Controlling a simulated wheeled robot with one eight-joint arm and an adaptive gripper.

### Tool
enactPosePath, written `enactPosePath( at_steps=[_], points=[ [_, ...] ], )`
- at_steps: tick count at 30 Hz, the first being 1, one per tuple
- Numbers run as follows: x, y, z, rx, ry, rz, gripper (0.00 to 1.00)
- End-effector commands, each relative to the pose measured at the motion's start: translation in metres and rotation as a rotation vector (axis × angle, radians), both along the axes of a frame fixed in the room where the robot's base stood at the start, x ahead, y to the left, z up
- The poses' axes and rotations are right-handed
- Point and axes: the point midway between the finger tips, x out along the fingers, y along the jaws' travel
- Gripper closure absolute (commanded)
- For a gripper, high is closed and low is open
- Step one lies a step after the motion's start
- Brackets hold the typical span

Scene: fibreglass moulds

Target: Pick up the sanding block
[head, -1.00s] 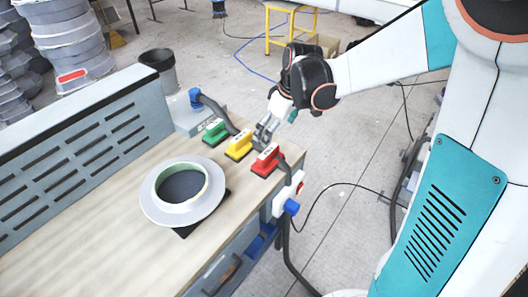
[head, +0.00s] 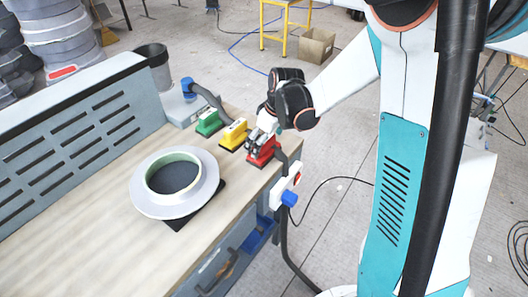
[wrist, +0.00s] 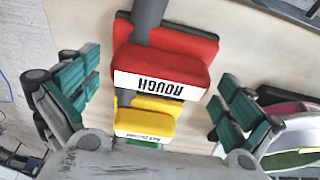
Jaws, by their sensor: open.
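A red sanding block (head: 262,151) with a white strip reading "ROUGH" (wrist: 158,85) lies near the right end of the workbench. A yellow block (head: 233,134) and a green block (head: 209,122) stand in a row beyond it; the yellow one also shows in the wrist view (wrist: 145,121). My gripper (head: 262,143) is right above the red block. In the wrist view its teal-padded fingers (wrist: 158,88) are wide apart, one on each side of the red block, with gaps visible. In the head view my gripper hides part of the red block.
A grey flanged ring mould (head: 150,207) stands on the wooden benchtop (head: 70,262), left of the red block. A slotted back panel (head: 75,132) runs along the bench's far side. A switch box (head: 285,184) hangs on the bench end.

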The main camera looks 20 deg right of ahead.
Motion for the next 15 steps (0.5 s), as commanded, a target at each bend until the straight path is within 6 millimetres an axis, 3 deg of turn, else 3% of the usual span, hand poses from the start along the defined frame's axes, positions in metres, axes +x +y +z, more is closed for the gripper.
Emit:
enactPosePath(
  at_steps=[5, 11, 14, 15],
  points=[
    [-0.0001, 0.0000, 0.0006, 0.000, 0.000, 0.000, 0.00],
    [-0.0002, 0.0001, 0.0008, 0.000, 0.000, 0.000, 0.45],
    [-0.0002, 0.0001, 0.0007, 0.000, 0.000, 0.000, 0.45],
    [-0.0001, 0.0001, 0.0008, 0.000, 0.000, 0.000, 0.49]
  ],
)
